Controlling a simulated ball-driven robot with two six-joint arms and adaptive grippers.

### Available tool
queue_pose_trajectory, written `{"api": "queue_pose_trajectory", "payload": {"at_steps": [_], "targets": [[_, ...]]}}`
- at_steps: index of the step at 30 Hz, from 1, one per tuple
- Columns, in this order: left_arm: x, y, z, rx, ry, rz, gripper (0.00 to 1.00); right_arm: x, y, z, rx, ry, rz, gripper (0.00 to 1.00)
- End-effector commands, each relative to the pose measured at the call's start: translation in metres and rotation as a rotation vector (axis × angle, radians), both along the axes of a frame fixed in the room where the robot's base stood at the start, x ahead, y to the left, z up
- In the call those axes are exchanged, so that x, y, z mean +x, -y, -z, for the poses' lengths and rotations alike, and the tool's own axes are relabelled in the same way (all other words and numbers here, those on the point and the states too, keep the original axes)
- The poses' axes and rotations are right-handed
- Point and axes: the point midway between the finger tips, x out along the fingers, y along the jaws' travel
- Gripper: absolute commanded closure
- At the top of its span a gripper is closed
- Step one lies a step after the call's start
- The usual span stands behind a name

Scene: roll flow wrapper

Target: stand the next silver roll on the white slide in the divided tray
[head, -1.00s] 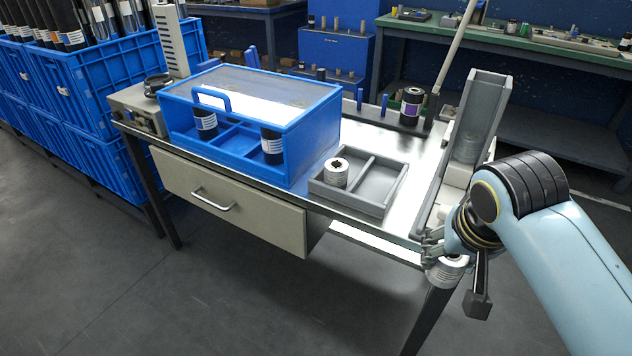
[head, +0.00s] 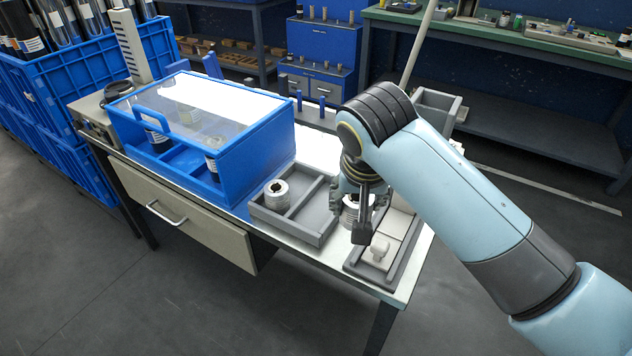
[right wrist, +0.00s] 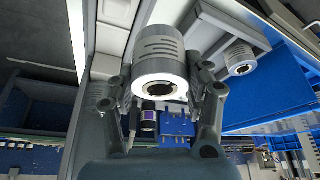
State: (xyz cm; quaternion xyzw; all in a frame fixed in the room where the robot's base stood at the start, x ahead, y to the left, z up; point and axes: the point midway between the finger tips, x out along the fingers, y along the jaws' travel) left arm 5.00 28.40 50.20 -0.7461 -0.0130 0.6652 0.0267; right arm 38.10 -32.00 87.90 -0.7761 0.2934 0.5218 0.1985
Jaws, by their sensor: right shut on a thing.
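My right gripper (head: 352,204) is shut on a silver roll (head: 350,214), which hangs over the gap between the divided tray and the slide. In the right wrist view the roll (right wrist: 160,58) sits between the two fingers, its ring-shaped end facing the camera. The grey divided tray (head: 318,238) is left of the gripper. One silver roll (head: 276,193) stands in its left compartment; the visible part of its right compartment is empty. My left gripper is out of view.
A blue case (head: 235,170) with a clear lid stands left of the tray, with dark rolls inside. A grey chute (head: 442,105) rises behind my right arm. Blue crates (head: 75,85) stand at far left. The table's front edge is close to the tray.

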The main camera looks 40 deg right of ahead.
Motion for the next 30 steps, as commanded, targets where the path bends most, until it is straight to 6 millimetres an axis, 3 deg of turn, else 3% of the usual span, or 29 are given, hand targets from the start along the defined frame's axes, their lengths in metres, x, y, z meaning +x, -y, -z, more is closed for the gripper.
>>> {"api": "queue_pose_trajectory", "payload": {"at_steps": [1, 3, 9, 15, 18, 23, 30], "targets": [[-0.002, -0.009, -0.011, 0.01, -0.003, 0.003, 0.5, 0.002, 0.003, -0.012, 0.0, 0.002, 0.027, 0.87], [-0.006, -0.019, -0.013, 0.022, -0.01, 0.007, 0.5, 0.007, 0.004, -0.011, 0.0, 0.003, 0.055, 0.87], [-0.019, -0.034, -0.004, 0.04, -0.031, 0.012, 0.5, 0.05, -0.003, 0.018, 0.001, 0.003, 0.063, 0.87], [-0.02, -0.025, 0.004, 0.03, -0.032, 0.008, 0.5, 0.095, -0.01, 0.045, -0.001, 0.003, 0.063, 0.87], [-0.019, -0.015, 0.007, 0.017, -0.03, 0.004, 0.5, 0.108, -0.012, 0.054, 0.0, 0.003, 0.063, 0.87], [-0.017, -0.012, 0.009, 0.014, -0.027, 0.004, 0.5, 0.115, -0.014, 0.063, 0.0, 0.001, 0.061, 0.87], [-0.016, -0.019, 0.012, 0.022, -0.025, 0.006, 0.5, 0.114, -0.014, 0.096, -0.001, 0.002, 0.062, 0.87]]}}
